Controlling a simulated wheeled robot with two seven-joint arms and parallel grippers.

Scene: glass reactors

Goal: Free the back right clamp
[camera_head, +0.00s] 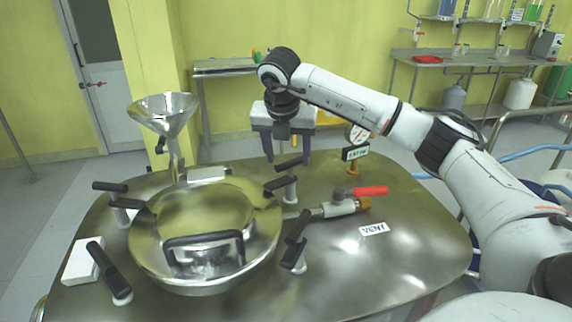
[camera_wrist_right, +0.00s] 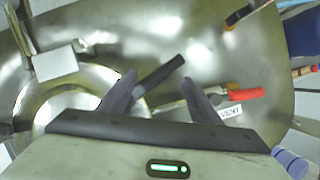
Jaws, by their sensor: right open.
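The back right clamp (camera_head: 284,183) stands at the back right rim of the round hatch lid (camera_head: 190,212), with black handle bars on a pale post. My right gripper (camera_head: 288,161) is open and points down above this clamp, its two fingers apart. In the right wrist view a black clamp bar (camera_wrist_right: 160,72) shows between the open fingers (camera_wrist_right: 157,80). I cannot tell whether a finger touches it. My left gripper is not in view.
Other black-handled clamps stand at the front right (camera_head: 296,243), front left (camera_head: 108,270) and back left (camera_head: 112,188). A red-handled valve (camera_head: 370,191), a gauge (camera_head: 357,135) and a steel funnel (camera_head: 163,110) rise from the vessel top.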

